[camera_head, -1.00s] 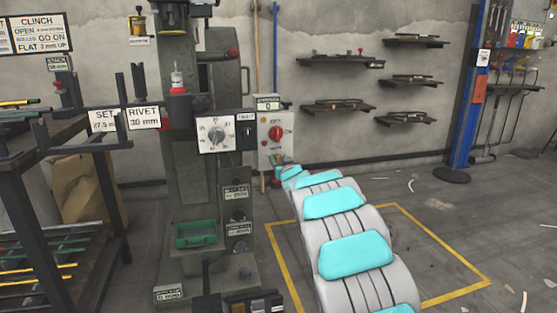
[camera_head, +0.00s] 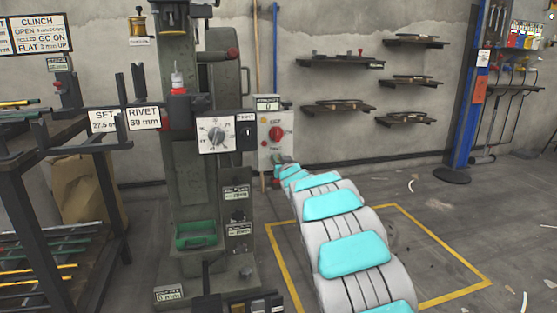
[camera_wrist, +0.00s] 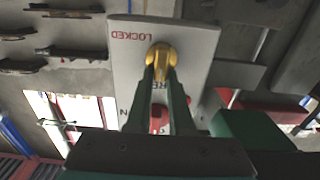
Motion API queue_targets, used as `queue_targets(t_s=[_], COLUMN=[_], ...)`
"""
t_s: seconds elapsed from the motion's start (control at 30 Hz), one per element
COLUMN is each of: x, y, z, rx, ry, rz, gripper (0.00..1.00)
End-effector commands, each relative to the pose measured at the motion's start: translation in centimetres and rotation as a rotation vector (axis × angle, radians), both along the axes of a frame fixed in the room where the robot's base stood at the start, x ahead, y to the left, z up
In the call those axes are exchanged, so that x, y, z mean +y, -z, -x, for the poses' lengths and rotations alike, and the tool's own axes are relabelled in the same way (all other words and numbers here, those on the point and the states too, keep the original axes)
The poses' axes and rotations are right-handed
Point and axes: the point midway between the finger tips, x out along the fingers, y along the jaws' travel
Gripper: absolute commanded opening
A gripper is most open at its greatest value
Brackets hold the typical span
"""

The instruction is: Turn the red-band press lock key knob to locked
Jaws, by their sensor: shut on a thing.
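In the wrist view, my gripper (camera_wrist: 161,72) is shut on a brass-yellow key knob (camera_wrist: 161,54) on a pale grey panel (camera_wrist: 195,42). The word LOCKED stands upside down at the panel's upper left, to one side of the knob. Other lettering lies behind my fingers and is mostly hidden. In the head view, my arm reaches to the grey box (camera_head: 268,152) beside the green-grey press (camera_head: 190,130), which has a red part (camera_head: 178,91) on its column. The brass knob is not clear there.
A red rotary switch (camera_head: 276,133) sits on the box; a red part (camera_wrist: 158,120) shows behind my fingers. A white dial box (camera_head: 216,134) is left of it. Wall shelves (camera_head: 340,61) hang at the right. The yellow-outlined floor (camera_head: 440,270) is largely clear.

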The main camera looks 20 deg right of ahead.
Motion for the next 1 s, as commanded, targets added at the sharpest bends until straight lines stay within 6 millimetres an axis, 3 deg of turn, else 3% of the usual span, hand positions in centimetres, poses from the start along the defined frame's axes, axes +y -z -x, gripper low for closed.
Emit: queue_targets(t_s=[0.57, 1.0], x=[0.0, -0.54], y=[-0.18, -0.53], z=[-0.01, 0.02], rx=[0.001, 0.004], ry=[0.0, 0.001], rz=[-0.027, -0.321], gripper=[0.0, 0.0])
